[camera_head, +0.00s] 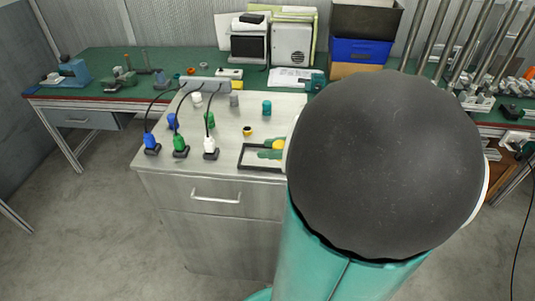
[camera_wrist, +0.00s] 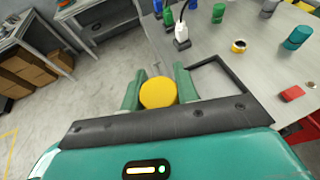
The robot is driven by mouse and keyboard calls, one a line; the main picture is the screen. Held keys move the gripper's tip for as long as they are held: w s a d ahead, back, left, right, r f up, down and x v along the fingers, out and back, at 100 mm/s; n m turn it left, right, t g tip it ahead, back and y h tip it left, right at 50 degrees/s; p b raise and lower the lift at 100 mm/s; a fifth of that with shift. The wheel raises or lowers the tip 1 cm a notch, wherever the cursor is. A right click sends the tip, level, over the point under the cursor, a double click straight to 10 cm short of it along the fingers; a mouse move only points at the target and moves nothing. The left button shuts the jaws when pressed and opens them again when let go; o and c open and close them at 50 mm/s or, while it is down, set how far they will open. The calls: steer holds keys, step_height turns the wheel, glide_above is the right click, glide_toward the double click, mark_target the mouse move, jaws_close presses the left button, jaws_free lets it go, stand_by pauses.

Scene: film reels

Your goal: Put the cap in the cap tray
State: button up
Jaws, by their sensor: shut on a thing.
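A round yellow cap (camera_wrist: 158,93) is held between the two green fingers of my gripper (camera_wrist: 158,88). In the head view the cap (camera_head: 279,145) and gripper (camera_head: 270,152) show beside my large dark arm joint, which hides much of the arm. A black square frame, seemingly the cap tray (camera_head: 239,158), lies on the cabinet top and appears empty. In the wrist view the tray (camera_wrist: 244,81) is just right of the fingers, and the cap is outside its visible opening. I cannot tell the cap's exact height.
Blue (camera_head: 152,144), green (camera_head: 181,145) and white (camera_head: 211,148) plugs with black cables stand on the cabinet (camera_head: 225,180). A yellow-and-black ring (camera_wrist: 239,46), a teal cylinder (camera_wrist: 298,38) and a red block (camera_wrist: 291,93) are near the tray. A green bench (camera_head: 105,90) stands behind.

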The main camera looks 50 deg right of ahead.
steer(key=w+d+f, duration=0.2)
steer(key=w+f, duration=0.1)
steer(key=w+d+f, duration=0.2)
steer(key=w+d, duration=0.1)
steer(key=w+d+f, duration=0.2)
steer(key=w+f, duration=0.1)
steer(key=shift+w+d+f, duration=0.2)
steer(key=shift+f, duration=0.15)
steer(key=shift+w+d+f, duration=0.2)
steer(key=shift+w+f, duration=0.05)
steer(key=shift+f, duration=1.6)
steer(key=shift+f, duration=0.1)
steer(key=shift+f, duration=0.1)
steer(key=o, duration=0.7)
steer(key=shift+c, duration=0.2)
